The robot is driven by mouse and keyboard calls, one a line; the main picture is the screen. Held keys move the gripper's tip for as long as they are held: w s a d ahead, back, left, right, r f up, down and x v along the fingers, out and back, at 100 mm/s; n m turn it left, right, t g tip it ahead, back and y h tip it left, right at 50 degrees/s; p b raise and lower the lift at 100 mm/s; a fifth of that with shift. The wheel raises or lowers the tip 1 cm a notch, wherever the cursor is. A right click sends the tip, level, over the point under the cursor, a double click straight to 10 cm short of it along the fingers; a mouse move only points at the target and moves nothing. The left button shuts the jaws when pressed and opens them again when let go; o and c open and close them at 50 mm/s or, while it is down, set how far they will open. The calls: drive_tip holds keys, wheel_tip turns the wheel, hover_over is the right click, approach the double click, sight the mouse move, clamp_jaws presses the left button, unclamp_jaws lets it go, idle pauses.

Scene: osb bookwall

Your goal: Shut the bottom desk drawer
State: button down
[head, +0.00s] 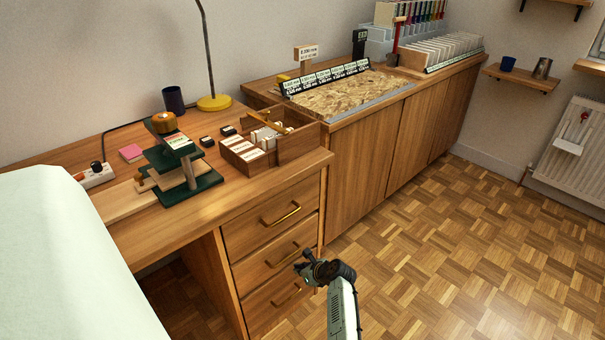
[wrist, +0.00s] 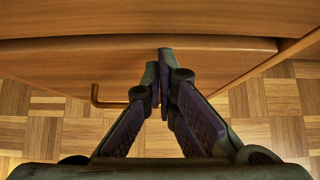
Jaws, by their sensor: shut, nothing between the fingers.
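The wooden desk has a stack of three drawers with brass handles. The bottom drawer (head: 270,308) is lowest in the stack, its front partly hidden by my gripper and arm. In the wrist view a wooden drawer front (wrist: 225,60) with a brass handle (wrist: 110,101) at left crosses the picture; it looks at most slightly out from the desk. My gripper (head: 304,264) is shut and empty, in front of the lower drawers. Its fingertips (wrist: 164,52) lie over the drawer front's upper edge, right of the handle; I cannot tell whether they touch.
The middle drawer (head: 275,257) and top drawer (head: 270,215) look shut. A wooden cabinet (head: 375,150) stands right of the desk. A pale green-white surface (head: 60,270) fills the left front. The parquet floor (head: 450,250) at right is clear.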

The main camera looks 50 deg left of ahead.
drive_tip(key=shift+s+a, duration=0.1)
drive_tip(key=shift+a, duration=0.05)
drive_tip(key=d+f+p+v, duration=0.2)
drive_tip(key=p+v, duration=0.1)
drive_tip(key=v, duration=1)
